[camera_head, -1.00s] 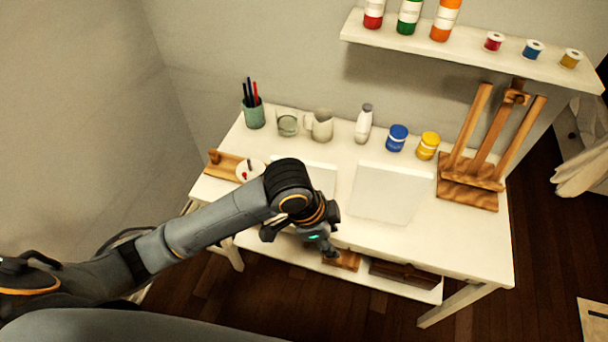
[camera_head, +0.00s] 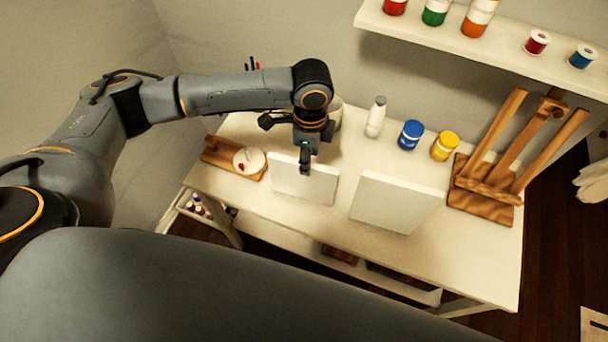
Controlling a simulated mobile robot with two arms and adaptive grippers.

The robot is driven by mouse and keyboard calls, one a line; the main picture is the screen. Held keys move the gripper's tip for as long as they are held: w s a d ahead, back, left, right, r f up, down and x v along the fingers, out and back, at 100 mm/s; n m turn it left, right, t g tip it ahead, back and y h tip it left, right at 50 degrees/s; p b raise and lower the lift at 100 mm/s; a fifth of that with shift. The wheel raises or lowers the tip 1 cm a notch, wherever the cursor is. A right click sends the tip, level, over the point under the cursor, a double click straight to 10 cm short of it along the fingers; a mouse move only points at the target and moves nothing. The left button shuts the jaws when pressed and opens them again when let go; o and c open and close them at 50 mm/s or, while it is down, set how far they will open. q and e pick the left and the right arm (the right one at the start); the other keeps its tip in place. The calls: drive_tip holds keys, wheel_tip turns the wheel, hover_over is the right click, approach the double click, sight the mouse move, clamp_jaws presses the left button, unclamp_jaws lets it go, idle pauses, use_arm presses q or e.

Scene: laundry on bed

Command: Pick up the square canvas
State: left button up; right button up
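Two white canvases are on the white table. The left canvas (camera_head: 290,181) is smaller and looks wider than tall; the right canvas (camera_head: 393,204) is larger and nearer to square. Both show a thin top edge and seem tilted, but how they are supported is not clear. My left gripper (camera_head: 306,170) points down at the upper edge of the left canvas, its fingertips overlapping the canvas in the head view. The fingers are seen almost edge-on, so I cannot tell whether they are apart or touch it. My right gripper is not in view.
A palette (camera_head: 248,160) on a wooden board lies at the table's left. A white bottle (camera_head: 376,117), blue jar (camera_head: 411,135) and yellow jar (camera_head: 445,146) stand behind the canvases. A wooden easel (camera_head: 500,165) stands at the right. The table's front right (camera_head: 470,262) is clear.

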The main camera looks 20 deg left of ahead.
sight(310, 177)
use_arm(q)
drive_tip(key=f, duration=0.3)
drive_tip(key=w+f, duration=0.1)
drive_tip(key=f, duration=0.1)
drive_tip(key=shift+f, duration=0.2)
wheel_tip(310, 177, down, 5)
drive_tip(key=shift+s+f+p, duration=0.1)
drive_tip(key=shift+p, duration=1.05)
clamp_jaws()
